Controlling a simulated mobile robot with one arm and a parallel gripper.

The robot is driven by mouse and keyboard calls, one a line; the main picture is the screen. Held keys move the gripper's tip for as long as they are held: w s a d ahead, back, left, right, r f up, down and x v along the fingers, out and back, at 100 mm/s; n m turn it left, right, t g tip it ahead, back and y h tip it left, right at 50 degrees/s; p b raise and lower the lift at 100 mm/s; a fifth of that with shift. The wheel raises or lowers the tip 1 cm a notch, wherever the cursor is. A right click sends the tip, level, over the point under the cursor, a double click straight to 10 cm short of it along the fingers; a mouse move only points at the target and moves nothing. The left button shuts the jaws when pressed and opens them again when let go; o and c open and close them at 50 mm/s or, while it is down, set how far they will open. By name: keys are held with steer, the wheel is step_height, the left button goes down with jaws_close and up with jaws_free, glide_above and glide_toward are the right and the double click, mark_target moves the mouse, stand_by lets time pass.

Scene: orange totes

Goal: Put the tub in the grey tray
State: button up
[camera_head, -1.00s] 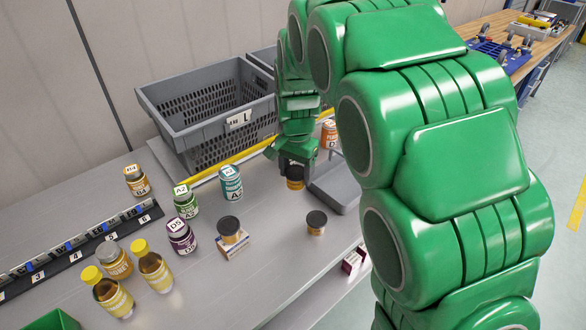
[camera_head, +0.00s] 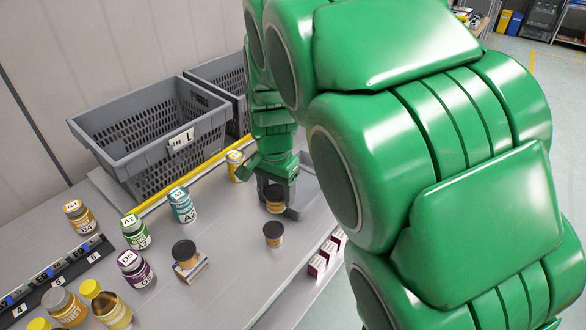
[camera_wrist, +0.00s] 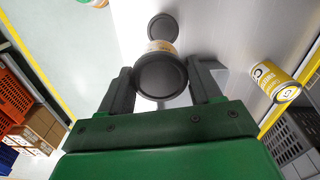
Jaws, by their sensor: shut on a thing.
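My gripper (camera_head: 275,185) is shut on a small amber tub (camera_head: 275,206) with a black lid. In the wrist view the black lid (camera_wrist: 160,76) of this tub sits between the two fingers. The shallow grey tray (camera_head: 308,188) lies just right of and behind my gripper, partly hidden by my gripper and arm. The held tub is by the tray's near left side; I cannot tell its height above the table. A matching tub (camera_head: 273,235) stands on the table in front, and another (camera_head: 185,252) sits on a small box.
A large grey basket (camera_head: 150,140) stands behind a yellow strip. A teal jar (camera_head: 182,206), a green jar (camera_head: 135,232), a purple jar (camera_head: 135,270) and a yellow jar (camera_head: 235,166) stand around. Small boxes (camera_head: 318,264) lie at the right edge. Bare table surrounds the front tub.

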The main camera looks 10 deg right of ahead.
steer(key=s+d+m, duration=0.2)
steer(key=d+m, duration=0.1)
steer(key=d, duration=0.4)
glide_above(297, 203)
steer(key=shift+m, duration=0.3)
steer(key=f, duration=0.9)
steer(key=shift+s, duration=0.3)
steer(key=shift+w+f, duration=0.25)
steer(key=shift+f, duration=1.6)
steer(key=o, duration=0.8)
steer(key=shift+f, duration=0.1)
steer(key=shift+o, duration=0.2)
